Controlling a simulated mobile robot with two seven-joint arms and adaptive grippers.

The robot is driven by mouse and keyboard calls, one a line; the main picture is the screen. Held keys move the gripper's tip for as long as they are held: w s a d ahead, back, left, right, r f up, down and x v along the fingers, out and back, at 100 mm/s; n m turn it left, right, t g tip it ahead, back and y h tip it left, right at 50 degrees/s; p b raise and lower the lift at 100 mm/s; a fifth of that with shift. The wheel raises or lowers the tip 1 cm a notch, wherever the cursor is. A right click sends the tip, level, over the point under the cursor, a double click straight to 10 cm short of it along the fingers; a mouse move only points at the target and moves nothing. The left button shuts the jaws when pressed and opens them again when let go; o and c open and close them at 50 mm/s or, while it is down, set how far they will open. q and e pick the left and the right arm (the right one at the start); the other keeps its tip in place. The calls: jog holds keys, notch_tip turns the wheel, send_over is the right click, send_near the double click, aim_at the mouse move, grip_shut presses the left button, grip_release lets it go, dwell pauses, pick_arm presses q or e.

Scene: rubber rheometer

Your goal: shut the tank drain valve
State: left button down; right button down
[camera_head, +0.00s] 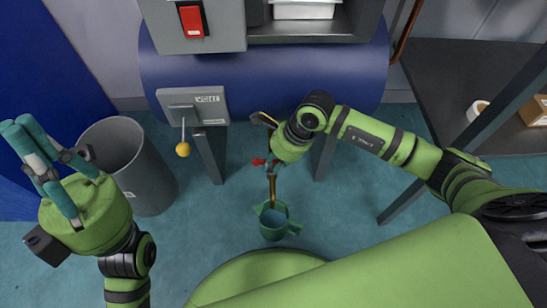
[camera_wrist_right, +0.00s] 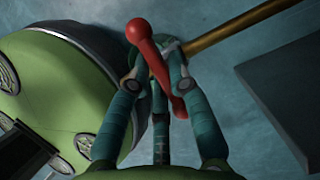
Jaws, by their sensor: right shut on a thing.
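The drain valve's red lever (camera_head: 259,162) sits on the brass drain pipe (camera_head: 272,186) below the blue tank (camera_head: 270,75). My right gripper (camera_head: 273,167) is at the valve, partly hidden by its own wrist. In the right wrist view, the red lever (camera_wrist_right: 150,58) lies slantwise between the teal fingers (camera_wrist_right: 155,85), which are shut on it. The brass pipe (camera_wrist_right: 230,36) runs off to the upper right there. My left gripper (camera_head: 24,128) is raised at the far left, away from the valve, and looks empty. Its fingertips overlap, so its opening is unclear.
A teal bucket (camera_head: 273,232) stands on the floor below the pipe. A grey bin (camera_head: 147,180) stands at left. A small lever with a yellow knob (camera_head: 183,149) hangs from a grey box on the tank. A dark shelf (camera_head: 440,80) is at right. Tank legs (camera_head: 209,155) flank the valve.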

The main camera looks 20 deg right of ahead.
jog(key=c, duration=1.1)
grip_release()
jog(key=shift+c, duration=0.2)
